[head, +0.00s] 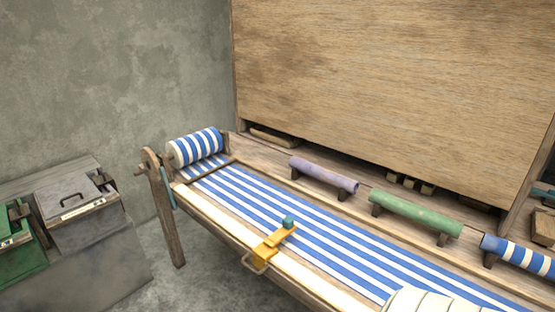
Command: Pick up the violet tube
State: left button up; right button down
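The violet tube (323,174) lies level on two small dark supports on the back rail of the loom, behind the blue and white striped cloth. To its right, a green tube (415,213) rests on similar supports. Farther right is a blue and white striped tube (521,253), cut off by the picture's edge. Neither of my grippers shows in the head view, and nothing touches the violet tube.
The striped cloth (290,215) stretches across the loom, with a yellow clamp (268,248) at its front edge. A striped roll (196,147) sits at the left end. A tall wooden panel (400,80) stands behind. Grey (77,212) and green (20,250) boxes stand left.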

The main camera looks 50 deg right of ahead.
aim_at(350, 186)
jog(key=i+u, duration=0.25)
jog(key=i, duration=0.35)
jog(key=i+u, duration=0.2)
jog(key=i, duration=0.4)
jog(key=i+l+u, duration=0.25)
jog(key=i, duration=0.35)
jog(key=i+z, duration=0.2)
jog(key=z, duration=0.25)
jog(key=i+j+z, duration=0.15)
jog(key=z, duration=0.25)
jog(key=i+j+z, duration=0.2)
jog(key=z, duration=2.25)
